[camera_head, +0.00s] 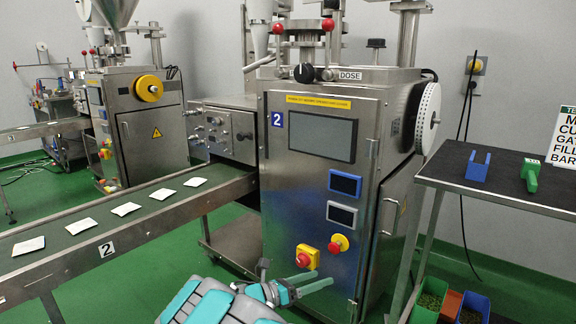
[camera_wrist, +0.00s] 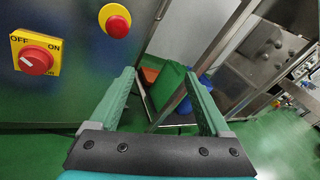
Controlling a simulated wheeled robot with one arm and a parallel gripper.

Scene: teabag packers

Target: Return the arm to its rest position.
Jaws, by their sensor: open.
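My gripper (camera_head: 307,281) is at the bottom middle of the head view, in front of the lower part of the steel packing machine (camera_head: 283,213). Its two green fingers are apart, with nothing between them. In the wrist view my gripper (camera_wrist: 162,95) also shows open and empty. A red and yellow OFF/ON switch (camera_wrist: 36,60) and a red emergency stop button (camera_wrist: 117,25) are on the machine panel at upper left. In the head view the switch (camera_head: 307,256) is just above the fingers, and the red button (camera_head: 338,243) is to its upper right.
A conveyor (camera_head: 58,265) with several white teabag packets runs along the left. A dark-topped table (camera_head: 509,187) at right holds a blue holder (camera_head: 477,166) and a green tool (camera_head: 530,174). Coloured bins (camera_head: 430,300) stand below it.

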